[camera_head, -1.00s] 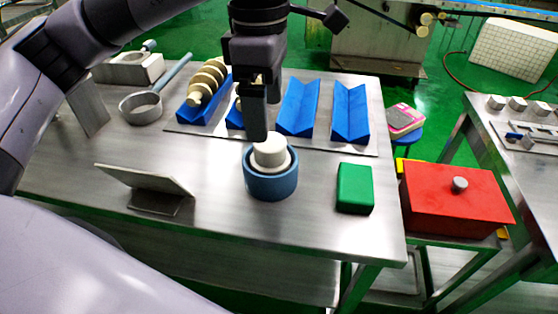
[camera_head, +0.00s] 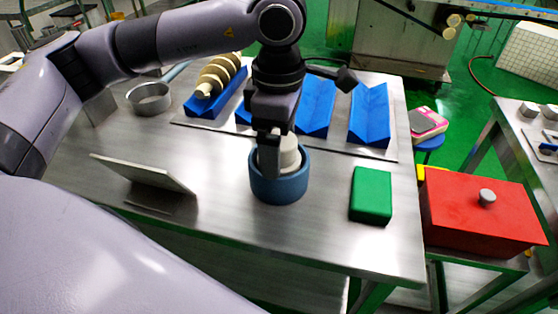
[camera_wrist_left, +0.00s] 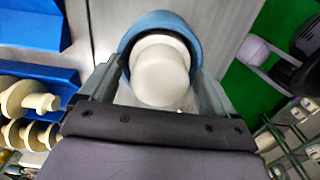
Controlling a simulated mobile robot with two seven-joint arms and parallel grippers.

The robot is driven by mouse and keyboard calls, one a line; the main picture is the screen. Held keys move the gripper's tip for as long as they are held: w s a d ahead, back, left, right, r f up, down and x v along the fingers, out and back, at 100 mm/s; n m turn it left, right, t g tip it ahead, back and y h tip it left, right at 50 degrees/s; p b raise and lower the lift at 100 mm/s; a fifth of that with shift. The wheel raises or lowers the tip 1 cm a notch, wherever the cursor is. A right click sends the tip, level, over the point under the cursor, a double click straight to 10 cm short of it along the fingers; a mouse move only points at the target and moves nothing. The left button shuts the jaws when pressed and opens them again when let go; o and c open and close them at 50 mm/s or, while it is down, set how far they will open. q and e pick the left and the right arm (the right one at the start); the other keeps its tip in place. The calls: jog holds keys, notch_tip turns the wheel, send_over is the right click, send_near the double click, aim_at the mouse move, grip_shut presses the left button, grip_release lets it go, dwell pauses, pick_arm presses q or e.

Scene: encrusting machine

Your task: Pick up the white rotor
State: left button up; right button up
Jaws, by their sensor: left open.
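The white rotor (camera_head: 289,152) stands in a round blue cup (camera_head: 279,188) on the steel table, its pale stepped top above the rim. In the left wrist view the rotor (camera_wrist_left: 160,72) shows its round end and the blue cup (camera_wrist_left: 157,20) surrounds its far side. My left gripper (camera_head: 274,158) points down at the rotor, partly hiding it. In the left wrist view my left gripper (camera_wrist_left: 155,88) is open, with one finger on each side of the rotor; I cannot tell whether they touch it. My right gripper is out of view.
A beige screw-shaped part (camera_head: 217,76) lies on a blue V-block at the back, beside further blue V-blocks (camera_head: 368,115). A green block (camera_head: 371,195) is right of the cup. A tilted metal plate (camera_head: 142,173) stands left. A red box (camera_head: 480,213) is beyond the table's right edge.

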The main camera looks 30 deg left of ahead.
pick_arm(q)
jog(key=c, duration=1.4)
jog(key=shift+r, duration=0.1)
jog(key=shift+r, duration=0.1)
